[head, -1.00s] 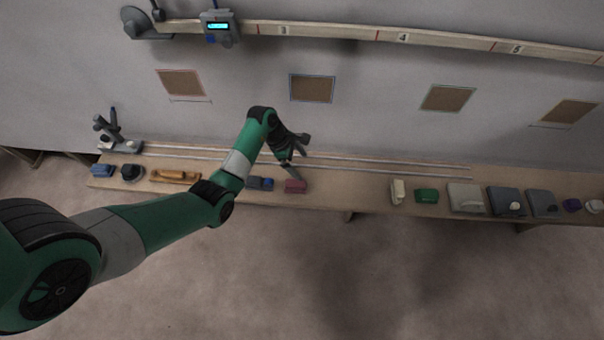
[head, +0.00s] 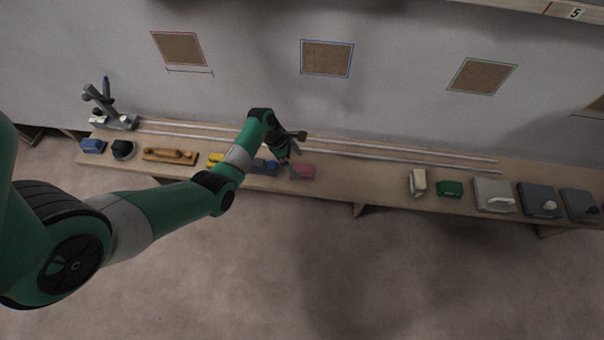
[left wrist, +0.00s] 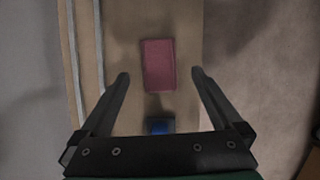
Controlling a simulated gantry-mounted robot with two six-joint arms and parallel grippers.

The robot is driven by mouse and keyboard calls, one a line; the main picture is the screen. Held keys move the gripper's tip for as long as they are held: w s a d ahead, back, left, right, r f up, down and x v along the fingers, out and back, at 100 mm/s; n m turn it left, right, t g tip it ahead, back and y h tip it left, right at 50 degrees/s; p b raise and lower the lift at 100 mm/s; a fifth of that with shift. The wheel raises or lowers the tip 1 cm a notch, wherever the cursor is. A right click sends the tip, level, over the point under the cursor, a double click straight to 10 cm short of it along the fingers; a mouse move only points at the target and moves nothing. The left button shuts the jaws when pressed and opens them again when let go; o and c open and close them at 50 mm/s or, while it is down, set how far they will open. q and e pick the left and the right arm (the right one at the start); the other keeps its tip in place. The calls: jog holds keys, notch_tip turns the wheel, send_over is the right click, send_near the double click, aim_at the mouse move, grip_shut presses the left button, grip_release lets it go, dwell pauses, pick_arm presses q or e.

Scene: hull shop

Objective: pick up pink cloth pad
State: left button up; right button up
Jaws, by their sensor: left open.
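The pink cloth pad (head: 302,171) lies on the long wooden bench near its middle. In the left wrist view the pad (left wrist: 159,64) is a flat dark-pink rectangle, lying ahead of and roughly between the open fingers. My left gripper (head: 293,148) hangs over the bench beside the pad in the head view, and its fingers (left wrist: 160,76) are apart with nothing between them. The gap between fingertips and pad is hard to judge, but no contact shows. My right gripper is not in view.
The bench (head: 350,188) runs along the wall with two rails at its back. A green block (head: 449,188) and a cream block (head: 418,182) stand farther right, past clear bench.

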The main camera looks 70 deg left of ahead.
aim_at(301, 167)
pick_arm(q)
jog(key=b+x, duration=0.4)
jog(key=x, duration=0.1)
jog(key=shift+w+f, duration=0.1)
jog(key=shift+f, duration=0.1)
jog(key=shift+r, duration=0.15)
jog(key=c, duration=1.3)
